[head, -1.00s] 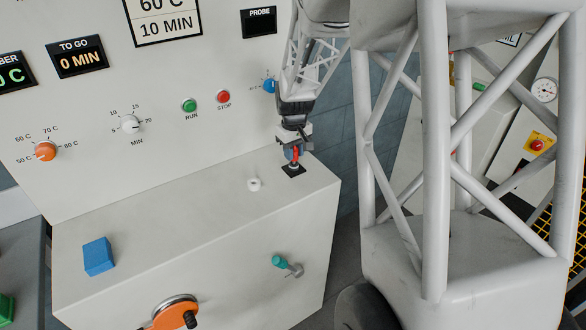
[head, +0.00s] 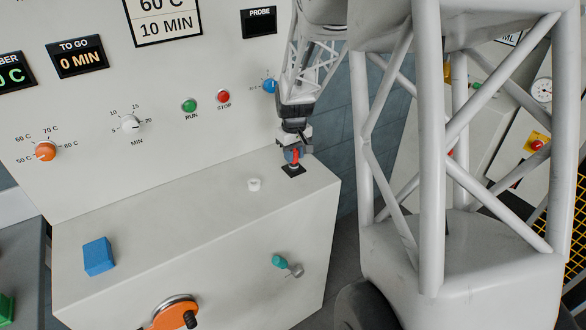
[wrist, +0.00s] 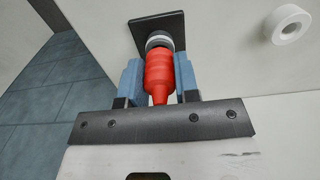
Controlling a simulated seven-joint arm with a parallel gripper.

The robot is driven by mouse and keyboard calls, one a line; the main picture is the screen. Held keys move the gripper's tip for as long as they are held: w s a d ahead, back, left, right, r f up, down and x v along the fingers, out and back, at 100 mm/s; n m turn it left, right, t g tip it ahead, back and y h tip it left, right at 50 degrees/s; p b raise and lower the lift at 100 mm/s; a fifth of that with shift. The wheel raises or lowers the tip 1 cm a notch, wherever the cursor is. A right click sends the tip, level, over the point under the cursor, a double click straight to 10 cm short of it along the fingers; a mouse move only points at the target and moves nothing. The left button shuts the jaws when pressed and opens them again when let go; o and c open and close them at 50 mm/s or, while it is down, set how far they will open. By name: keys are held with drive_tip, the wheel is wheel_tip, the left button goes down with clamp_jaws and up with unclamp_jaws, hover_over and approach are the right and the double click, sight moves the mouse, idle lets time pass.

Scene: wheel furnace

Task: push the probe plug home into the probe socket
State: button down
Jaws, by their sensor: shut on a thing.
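The red probe plug (wrist: 159,74) is between the two blue-grey fingers of my gripper (wrist: 160,85), which is shut on it. In the wrist view its far end meets a grey metal ring, the probe socket (wrist: 158,41), on a dark square plate (wrist: 171,28). I cannot tell how deep the plug sits in the ring. In the head view my gripper (head: 292,156) points down at the right end of the white cabinet top. The red plug (head: 296,156) shows at the fingers, just above the dark plate (head: 292,170).
A white round knob or ring (head: 254,184) stands on the cabinet top (head: 190,220) left of the plate. A blue block (head: 98,256) lies farther left. The control panel rises behind, with a blue knob (head: 269,86) near my arm.

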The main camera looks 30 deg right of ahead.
drive_tip(key=shift+f, duration=0.3)
drive_tip(key=c, duration=0.8)
unclamp_jaws()
drive_tip(key=shift+c, duration=1.3)
drive_tip(key=shift+r, duration=0.15)
drive_tip(key=shift+r, duration=3.4)
